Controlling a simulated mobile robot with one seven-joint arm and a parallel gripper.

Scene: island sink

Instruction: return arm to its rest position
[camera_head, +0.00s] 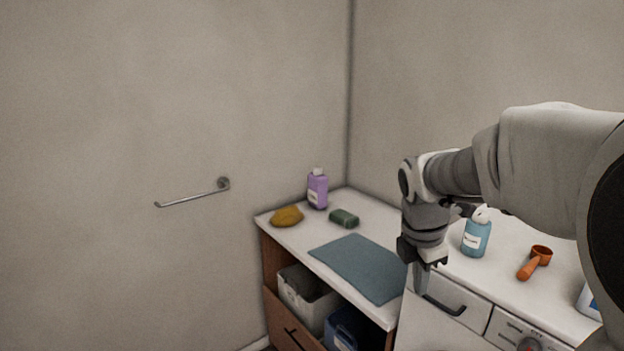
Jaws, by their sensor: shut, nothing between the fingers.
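My gripper (417,289) points down at the lower right of the head view, in front of the white drawer front below the right-hand counter. Its fingers are together and hold nothing. It is close to the dark drawer handle (445,306); I cannot tell whether it touches it. My arm reaches in from the right edge and bends down at the wrist, hiding part of the counter and wall behind it.
The left counter (290,243) holds a purple bottle (318,190), a yellow sponge-like lump (287,216), a green block (343,218) and a blue-grey mat (362,267). The right counter holds a blue bottle (476,238) and an orange scoop (534,263). A towel bar (190,198) is on the wall.

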